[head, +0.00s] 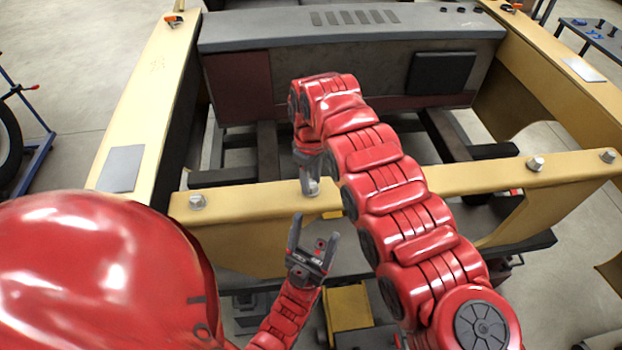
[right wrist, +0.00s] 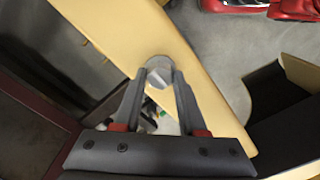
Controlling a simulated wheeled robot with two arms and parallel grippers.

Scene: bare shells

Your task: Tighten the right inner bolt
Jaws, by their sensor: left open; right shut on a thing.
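A yellow crossbeam (head: 450,181) runs across the head view with silver bolts along its top. One bolt (head: 197,201) stands near its left end, and two more, a bolt (head: 535,163) and an end bolt (head: 608,156), stand toward the right. My right gripper (head: 311,187) points down at the beam, left of my arm. In the right wrist view, the right gripper (right wrist: 160,78) is shut with its fingertips on both sides of a round silver bolt head (right wrist: 159,70). My left gripper (head: 316,227) is open and empty in front of the beam, pointing up. My right arm hides part of the beam.
A yellow side rail (head: 140,100) lies at left and another (head: 560,75) at right. A grey panelled box (head: 350,30) spans the back. A blue stand with a wheel (head: 10,145) is at far left. Grey floor is open beyond the rails.

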